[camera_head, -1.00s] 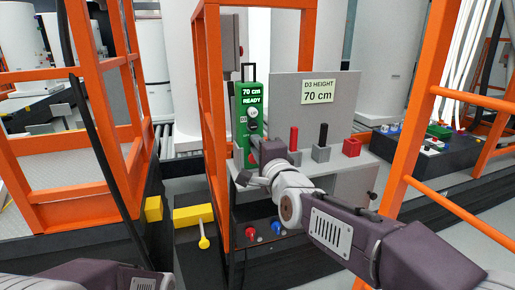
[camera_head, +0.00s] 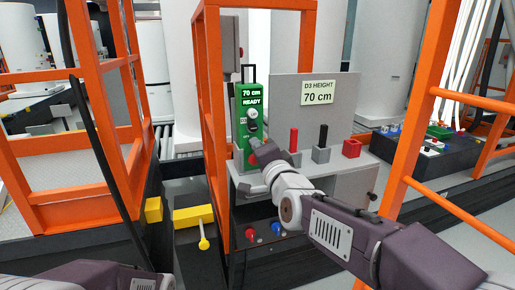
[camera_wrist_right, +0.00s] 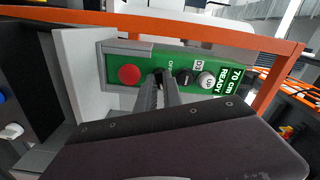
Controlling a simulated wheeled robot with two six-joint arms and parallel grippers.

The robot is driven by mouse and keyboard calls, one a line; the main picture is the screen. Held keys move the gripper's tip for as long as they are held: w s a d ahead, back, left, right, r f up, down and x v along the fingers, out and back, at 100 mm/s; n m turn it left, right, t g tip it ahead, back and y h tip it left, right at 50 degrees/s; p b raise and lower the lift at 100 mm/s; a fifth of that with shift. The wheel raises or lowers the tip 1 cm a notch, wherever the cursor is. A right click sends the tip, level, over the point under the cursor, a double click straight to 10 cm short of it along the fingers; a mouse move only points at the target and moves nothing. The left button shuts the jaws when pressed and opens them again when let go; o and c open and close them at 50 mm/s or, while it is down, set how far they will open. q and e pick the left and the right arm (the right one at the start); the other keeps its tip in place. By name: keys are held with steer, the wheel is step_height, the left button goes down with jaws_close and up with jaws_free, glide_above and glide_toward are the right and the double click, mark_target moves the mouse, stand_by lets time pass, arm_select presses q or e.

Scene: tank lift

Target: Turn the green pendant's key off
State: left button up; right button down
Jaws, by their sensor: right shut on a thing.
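The green pendant (camera_head: 251,105) stands upright at the left end of a grey console, its display reading "70 cm READY". In the right wrist view the pendant (camera_wrist_right: 117,62) lies sideways, with a red button (camera_wrist_right: 130,74), a black knob (camera_wrist_right: 184,77) and a white round button (camera_wrist_right: 205,80). My right gripper (camera_wrist_right: 160,76) is at the pendant's face between the red button and the black knob, beside the "OFF" lettering. It is shut on the key, which its fingertips mostly hide. In the head view my right gripper (camera_head: 257,146) covers the pendant's lower part. My left gripper is out of view.
A grey panel (camera_head: 343,93) with a "D3 HEIGHT 70 cm" sign stands right of the pendant. Red and black handles (camera_head: 323,136) and a red block (camera_head: 352,148) sit on the console. Orange rails (camera_head: 212,110) rise close on the left and right.

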steer(key=n+p, duration=0.2)
steer(key=n, duration=1.1)
steer(key=shift+n+p, duration=0.4)
stand_by(0.4)
steer(key=c, duration=1.8)
jaws_free()
steer(key=shift+o, duration=0.2)
steer(key=shift+s, duration=0.1)
